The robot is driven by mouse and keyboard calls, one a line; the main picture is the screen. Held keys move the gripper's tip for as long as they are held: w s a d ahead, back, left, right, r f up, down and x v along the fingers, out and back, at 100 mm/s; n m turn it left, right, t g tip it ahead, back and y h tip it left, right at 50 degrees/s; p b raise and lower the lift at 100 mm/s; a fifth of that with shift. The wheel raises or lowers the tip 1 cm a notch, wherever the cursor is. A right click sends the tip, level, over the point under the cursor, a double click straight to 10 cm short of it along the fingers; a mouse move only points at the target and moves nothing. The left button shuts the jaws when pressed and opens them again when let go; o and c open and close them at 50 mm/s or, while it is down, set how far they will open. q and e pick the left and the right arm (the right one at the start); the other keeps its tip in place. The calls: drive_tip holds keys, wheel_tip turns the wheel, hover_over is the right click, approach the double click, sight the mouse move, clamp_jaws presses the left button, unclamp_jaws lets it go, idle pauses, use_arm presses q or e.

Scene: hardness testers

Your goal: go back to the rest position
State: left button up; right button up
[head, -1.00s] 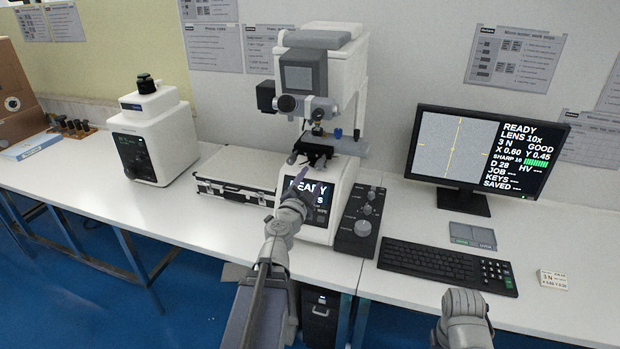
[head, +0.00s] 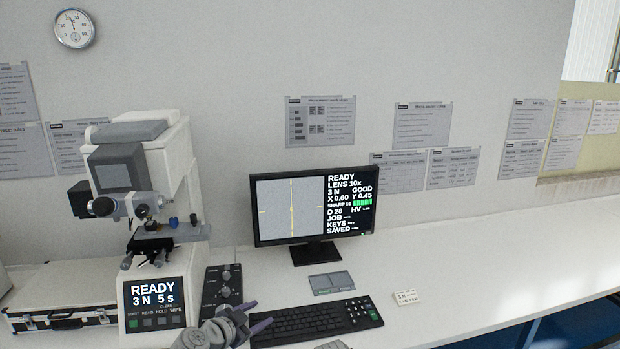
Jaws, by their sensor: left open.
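My left gripper (head: 258,313) is low in the head view, in front of the keyboard's left end and right of the tester's front panel. Its two dark purple fingers are apart, and nothing shows between them. The grey wrist behind it runs to the bottom edge. It appears clear of the hardness tester (head: 150,180), whose screen (head: 153,291) reads READY, 3 N, 5 s.
The black keyboard (head: 312,322) and knob box (head: 222,285) are close to the left gripper. A silver case (head: 62,318) is at left. The white bench (head: 480,270) is clear at right.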

use_arm(q)
drive_tip(key=s+d+f+g, duration=0.5)
drive_tip(key=s+d+f, duration=0.1)
drive_tip(key=d+f, duration=0.15)
drive_tip(key=s+f+n+g+y, duration=0.2)
drive_tip(key=s+n+g+y, duration=0.1)
drive_tip(key=s, duration=0.4)
drive_tip(key=s+f+n+g+y, duration=0.3)
drive_tip(key=s+g+y, duration=0.1)
drive_tip(key=s, duration=0.3)
drive_tip(key=shift+d+f+n+y, duration=0.2)
drive_tip(key=shift+f+n+y, duration=0.1)
